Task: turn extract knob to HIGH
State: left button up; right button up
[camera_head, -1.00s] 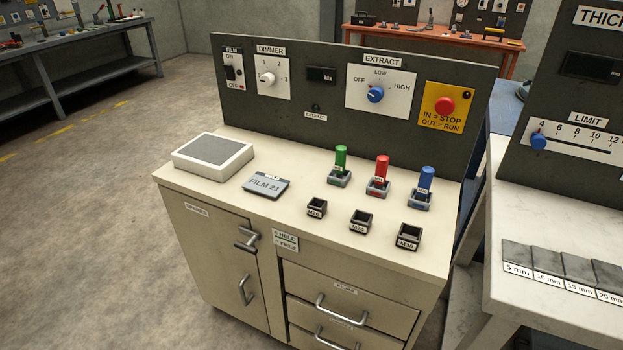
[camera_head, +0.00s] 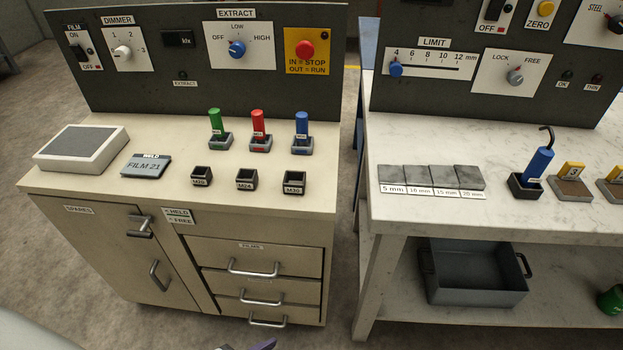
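The extract knob (camera_head: 237,48) is a round blue knob on a white plate on the dark back panel, upper left of the middle. Its plate reads OFF at the left, LOW at the top and HIGH (camera_head: 262,38) at the right. The knob is too small to tell for sure which mark it points at. Nothing touches it. Neither gripper can be made out. A small dark sliver at the bottom edge and a pale shape in the lower left corner may be parts of me.
A red stop button (camera_head: 305,49) on a yellow plate is right of the knob, the dimmer knob (camera_head: 123,53) left. Green (camera_head: 215,122), red (camera_head: 258,125) and blue (camera_head: 301,126) upright pegs stand on the cabinet top below. A gap separates the cabinet from the marble-topped bench (camera_head: 420,215).

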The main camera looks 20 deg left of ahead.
aim_at(236, 49)
jog(key=z, duration=1.8)
jog(key=k, duration=2.7)
jog(key=u, duration=1.1)
jog(key=i, duration=1.15)
jog(key=u, duration=0.45)
